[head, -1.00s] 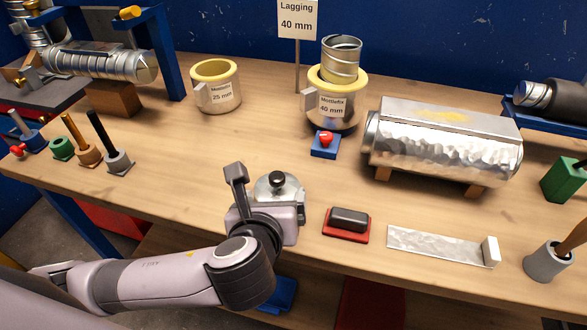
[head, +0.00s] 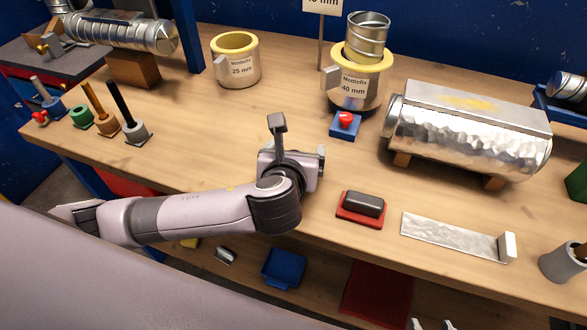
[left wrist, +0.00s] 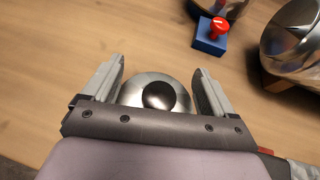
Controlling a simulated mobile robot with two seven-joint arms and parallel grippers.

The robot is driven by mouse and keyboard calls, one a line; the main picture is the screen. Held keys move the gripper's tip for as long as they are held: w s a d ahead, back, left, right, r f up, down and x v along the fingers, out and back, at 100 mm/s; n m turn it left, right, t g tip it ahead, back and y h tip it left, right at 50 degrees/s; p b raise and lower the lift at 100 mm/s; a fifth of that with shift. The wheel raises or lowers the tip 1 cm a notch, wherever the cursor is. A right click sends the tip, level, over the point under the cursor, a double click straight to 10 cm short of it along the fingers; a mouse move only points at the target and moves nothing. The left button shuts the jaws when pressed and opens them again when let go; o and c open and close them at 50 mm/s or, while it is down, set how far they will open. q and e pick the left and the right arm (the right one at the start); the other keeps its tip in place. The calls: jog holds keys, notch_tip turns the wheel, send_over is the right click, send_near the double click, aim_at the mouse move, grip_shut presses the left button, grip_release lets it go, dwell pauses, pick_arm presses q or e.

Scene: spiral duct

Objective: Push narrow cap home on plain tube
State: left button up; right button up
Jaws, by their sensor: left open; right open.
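A shiny metal dome with a black round knob (left wrist: 158,95) is between the fingers of my left gripper (left wrist: 160,68) in the left wrist view. The open fingers are on either side of it; I cannot tell whether they touch it. In the head view my left gripper (head: 292,168) is low over the bench and hides the dome. I cannot tell whether the dome is the narrow cap. A silver ribbed tube (head: 135,32) lies at the back left; I cannot tell whether it is the plain tube. My right gripper (head: 431,325) shows only its fingertips at the bottom edge, apart.
A red-knobbed blue block (head: 345,124), yellow-rimmed pots (head: 236,62), a foil-clad cylinder (head: 465,130), a dark block on a red pad (head: 361,208) and a metal strip (head: 450,237) stand around. Upright tools (head: 130,120) are at the left. Bench between is clear.

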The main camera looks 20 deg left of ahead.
pick_arm(q)
jog(key=c, duration=1.6)
jog(key=shift+r, duration=0.1)
